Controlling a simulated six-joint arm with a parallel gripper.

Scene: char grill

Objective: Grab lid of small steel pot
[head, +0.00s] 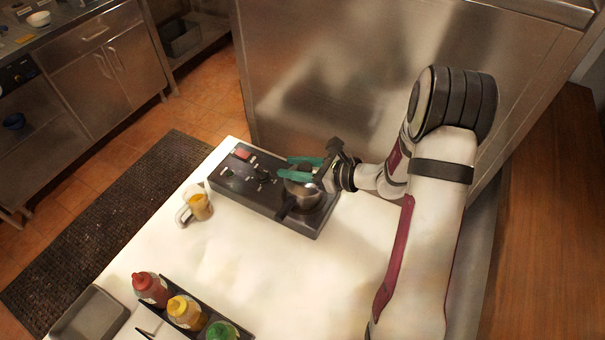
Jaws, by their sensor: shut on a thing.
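A small steel pot (301,197) stands on the right end of a dark cooktop (234,184), with its dark handle (284,210) pointing toward the lower left. My gripper (292,168) has teal fingers and reaches in from the right over the pot's top. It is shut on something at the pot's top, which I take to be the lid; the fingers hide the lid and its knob. I cannot tell whether the lid sits on the rim or is raised.
A glass jug with yellow liquid (199,206) stands left of the cooktop. Red (150,287), yellow (185,311) and green (222,331) bottles stand in a dark holder at the front, beside a grey tray (91,318). The white table's middle (250,265) is clear. A steel panel (330,70) rises behind.

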